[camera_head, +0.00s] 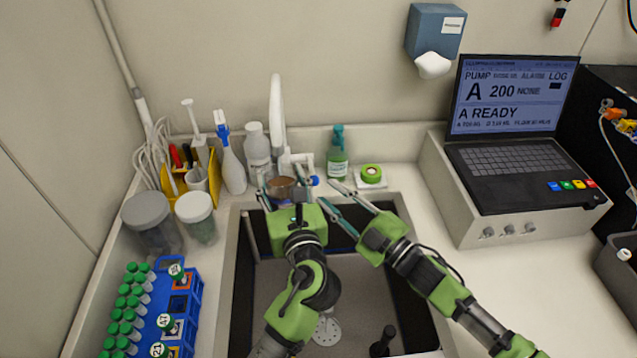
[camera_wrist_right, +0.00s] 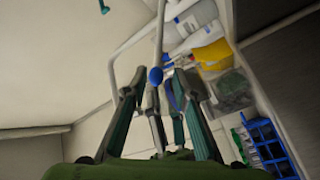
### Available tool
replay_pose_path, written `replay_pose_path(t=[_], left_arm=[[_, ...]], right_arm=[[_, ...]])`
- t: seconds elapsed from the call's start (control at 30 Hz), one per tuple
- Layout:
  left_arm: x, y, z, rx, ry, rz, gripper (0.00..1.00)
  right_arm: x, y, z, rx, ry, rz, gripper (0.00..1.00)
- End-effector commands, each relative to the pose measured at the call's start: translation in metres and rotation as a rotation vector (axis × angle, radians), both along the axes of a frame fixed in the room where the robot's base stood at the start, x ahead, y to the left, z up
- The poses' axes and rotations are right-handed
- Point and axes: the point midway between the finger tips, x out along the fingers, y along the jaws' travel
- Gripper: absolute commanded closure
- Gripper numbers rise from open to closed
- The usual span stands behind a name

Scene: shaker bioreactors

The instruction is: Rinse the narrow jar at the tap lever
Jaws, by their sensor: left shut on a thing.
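A round brown vessel (camera_head: 282,187), which looks like the narrow jar, is at the white tap (camera_head: 277,115) above the sink. My left gripper (camera_head: 284,192) is shut on it; its body hides the lower part. The tap lever has a blue tip (camera_head: 315,180), just right of the vessel. My right gripper (camera_head: 342,192) is open and empty, with its fingers pointing at the lever from the right. In the right wrist view the blue tip (camera_wrist_right: 155,75) shows ahead, between my spread fingers (camera_wrist_right: 153,92). I cannot tell whether water runs.
The sink (camera_head: 280,290) lies below my arms. Bottles (camera_head: 257,150), a green soap bottle (camera_head: 337,160) and green tape (camera_head: 371,173) stand behind it. Lidded jars (camera_head: 197,218) and a blue tube rack (camera_head: 180,308) are left. A pump with laptop (camera_head: 515,165) stands right.

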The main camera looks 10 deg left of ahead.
Motion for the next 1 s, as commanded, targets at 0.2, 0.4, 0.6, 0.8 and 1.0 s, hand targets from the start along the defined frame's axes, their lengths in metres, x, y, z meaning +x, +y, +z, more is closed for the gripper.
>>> replay_pose_path(t=[0.2,0.4,0.6,0.8,1.0], left_arm=[[0.000,0.000,0.001,0.000,-0.002,0.000,0.77],[0.000,0.000,0.001,0.000,-0.002,0.000,0.77],[0.000,0.000,0.001,0.000,-0.002,0.000,0.77],[0.000,0.000,0.001,0.000,-0.002,0.000,0.77],[0.000,0.000,0.001,0.000,-0.002,0.000,0.77]], right_arm=[[-0.024,-0.029,-0.005,0.000,0.000,0.000,0.74],[-0.033,-0.038,-0.005,0.001,-0.001,0.002,0.74],[-0.033,-0.038,-0.005,0.001,-0.003,0.002,0.74],[-0.033,-0.038,-0.005,0.001,-0.002,0.002,0.74],[-0.033,-0.038,-0.005,0.001,-0.002,0.002,0.74]])
